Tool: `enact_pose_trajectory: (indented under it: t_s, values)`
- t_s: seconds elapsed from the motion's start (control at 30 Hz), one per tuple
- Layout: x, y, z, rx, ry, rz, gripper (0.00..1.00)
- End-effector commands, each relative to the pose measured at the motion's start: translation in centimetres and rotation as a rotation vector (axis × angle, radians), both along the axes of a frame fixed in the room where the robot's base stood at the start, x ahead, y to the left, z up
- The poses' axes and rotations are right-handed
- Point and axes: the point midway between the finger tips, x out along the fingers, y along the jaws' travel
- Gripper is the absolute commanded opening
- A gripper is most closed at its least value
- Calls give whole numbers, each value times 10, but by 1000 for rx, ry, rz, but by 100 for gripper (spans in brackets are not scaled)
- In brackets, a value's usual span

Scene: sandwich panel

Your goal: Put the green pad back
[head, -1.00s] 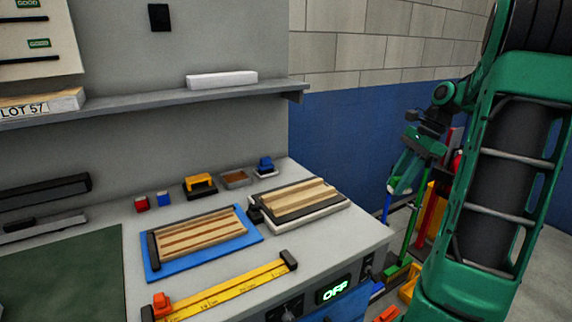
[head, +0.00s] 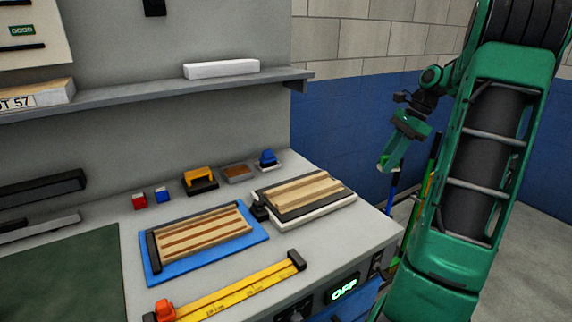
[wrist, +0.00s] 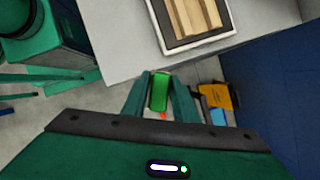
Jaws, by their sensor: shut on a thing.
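My gripper (head: 387,160) is raised off the right end of the bench, beside the blue wall. In the wrist view my gripper (wrist: 161,98) is shut on the green pad (wrist: 160,90), which sits upright between the two fingers. In the head view the pad is too small to tell apart from the green fingers. The gripper hangs over the floor, just past the bench edge, with nothing touching the pad from below that I can see.
The bench has a striped panel on a blue mat (head: 257,236), another panel on a white-edged tray (head: 345,199), a yellow-handled block (head: 200,179), a brown pad tray (head: 237,173), a blue-handled block (head: 268,159) and a yellow ruler (head: 240,288). A shelf (head: 150,96) runs above.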

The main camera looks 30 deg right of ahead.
Motion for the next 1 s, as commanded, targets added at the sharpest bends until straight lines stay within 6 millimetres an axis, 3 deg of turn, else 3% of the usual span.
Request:
enact_pose_trajectory:
  t_s: [0.2,0.37,0.5,0.7,0.8,1.0]
  values:
    - [85,-45,-13,4,-4,-87,5]
    - [158,-67,-24,5,-5,-176,5]
    - [226,-78,-38,5,-4,-272,5]
    - [323,-77,-65,4,-3,-443,5]
    - [361,-73,-79,3,-3,-533,5]
    - [407,-63,-102,1,-2,-667,5]
